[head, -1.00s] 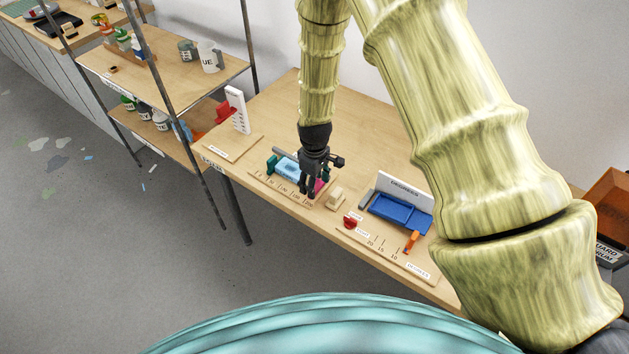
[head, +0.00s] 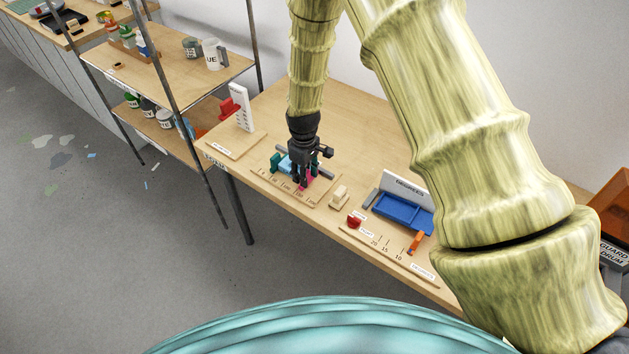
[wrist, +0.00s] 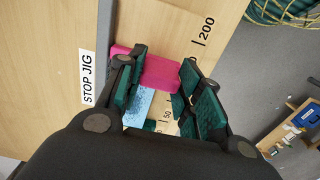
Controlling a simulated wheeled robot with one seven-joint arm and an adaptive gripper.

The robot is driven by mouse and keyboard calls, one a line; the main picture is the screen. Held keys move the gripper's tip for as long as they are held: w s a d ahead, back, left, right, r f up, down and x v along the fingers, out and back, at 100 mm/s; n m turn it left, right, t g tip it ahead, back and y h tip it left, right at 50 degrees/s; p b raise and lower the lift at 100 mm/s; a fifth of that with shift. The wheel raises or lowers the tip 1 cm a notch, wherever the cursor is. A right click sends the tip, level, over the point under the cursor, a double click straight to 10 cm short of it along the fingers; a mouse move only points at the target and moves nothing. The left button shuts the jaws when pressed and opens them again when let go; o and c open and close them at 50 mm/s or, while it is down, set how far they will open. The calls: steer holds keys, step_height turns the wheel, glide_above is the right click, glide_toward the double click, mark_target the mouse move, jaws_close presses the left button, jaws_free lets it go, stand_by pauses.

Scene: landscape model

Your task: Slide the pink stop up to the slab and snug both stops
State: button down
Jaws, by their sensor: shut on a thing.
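The pink stop (wrist: 160,70) sits between my gripper's fingers in the wrist view. It also shows low beside the fingers in the head view (head: 308,182). My gripper (head: 301,184) is shut on it, down at the stop jig (head: 318,199). The pale blue slab (wrist: 141,103) lies right by the pink stop, with at most a small gap; I cannot tell if they touch. The slab (head: 285,164) is partly hidden by my gripper in the head view. The green stop (head: 275,160) stands at the slab's far left end.
A cream block (head: 339,197) stands just right of the jig. Further right are a blue tray (head: 402,212), a red knob (head: 354,220) and an orange piece (head: 416,241). A white upright board (head: 242,108) stands at the left. Bare tabletop lies behind the jig.

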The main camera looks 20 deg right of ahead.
steer(key=shift+w+a, duration=0.1)
steer(key=shift+w, duration=0.05)
steer(key=c, duration=1)
jaws_free()
steer(key=shift+o, duration=0.2)
steer(key=shift+r, duration=0.1)
step_height(320, 180, up, 12)
